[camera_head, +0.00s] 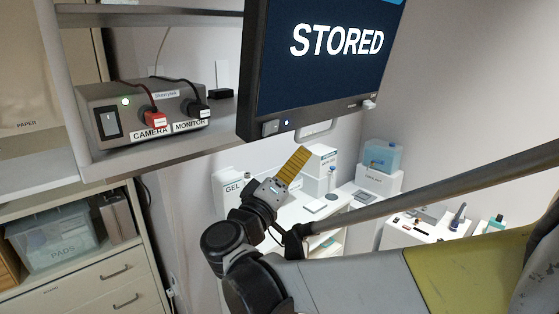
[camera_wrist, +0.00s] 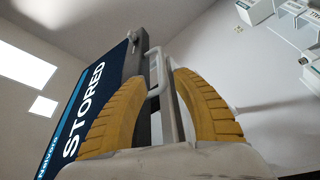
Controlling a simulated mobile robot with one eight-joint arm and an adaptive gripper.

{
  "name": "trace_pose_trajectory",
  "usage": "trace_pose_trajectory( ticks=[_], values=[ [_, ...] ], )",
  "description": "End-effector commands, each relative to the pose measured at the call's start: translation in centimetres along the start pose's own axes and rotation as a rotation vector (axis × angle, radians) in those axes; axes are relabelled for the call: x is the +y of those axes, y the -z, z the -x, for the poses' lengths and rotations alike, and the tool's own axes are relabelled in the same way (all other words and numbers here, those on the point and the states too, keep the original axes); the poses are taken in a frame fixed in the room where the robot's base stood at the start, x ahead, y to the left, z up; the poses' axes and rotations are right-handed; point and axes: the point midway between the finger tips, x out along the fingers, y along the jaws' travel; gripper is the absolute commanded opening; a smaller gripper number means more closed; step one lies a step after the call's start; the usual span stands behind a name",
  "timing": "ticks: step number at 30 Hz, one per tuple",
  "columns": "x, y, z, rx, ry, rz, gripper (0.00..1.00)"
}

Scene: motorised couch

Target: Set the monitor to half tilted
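The monitor (camera_head: 328,55) is at the top of the head view, its dark screen reading STORED. In the wrist view the monitor (camera_wrist: 92,110) is at the left, seen at a steep slant. A light grey loop handle (camera_head: 316,131) hangs at its lower edge; in the wrist view the handle (camera_wrist: 154,72) shows between my yellow fingertips. My gripper (camera_head: 302,153) is just below the handle, pointing up towards it. In the wrist view the fingers (camera_wrist: 155,78) stand apart on either side of the handle. I cannot tell whether either finger touches it.
A shelf at the left holds a grey box (camera_head: 150,110) with CAMERA and MONITOR plugs. Below is a cabinet (camera_head: 95,275) with a PADS bin (camera_head: 52,238). A white table (camera_head: 290,212) with small items stands behind my gripper. A grey-and-olive couch part (camera_head: 440,275) fills the lower right.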

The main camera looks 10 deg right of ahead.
Motion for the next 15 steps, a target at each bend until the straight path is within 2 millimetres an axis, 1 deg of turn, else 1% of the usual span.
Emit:
trace_pose_trajectory(
  ticks=[1,2,3,4,5,7,8,10,12,15],
  values=[
    [0.0,0.0,0.0,0.0,0.0,0.001,0.27],
    [-0.1,0.0,-0.1,0.001,0.002,0.004,0.18],
    [-0.4,-0.1,-0.3,0.003,0.011,0.018,0.05],
    [-0.8,-0.1,-0.5,0.009,0.023,0.038,0.0],
    [-1.4,-0.3,-0.9,0.016,0.041,0.068,0.0],
    [-3.8,-0.7,-2.3,0.05,0.106,0.175,0.0],
    [-5.0,-0.8,-3.0,0.075,0.142,0.237,0.0],
    [-8.5,-1.4,-4.7,0.163,0.232,0.401,0.0],
    [-11.8,-1.8,-6.2,0.293,0.303,0.571,0.0],
    [-15.1,-2.1,-7.6,0.519,0.322,0.784,0.0]
  ],
)
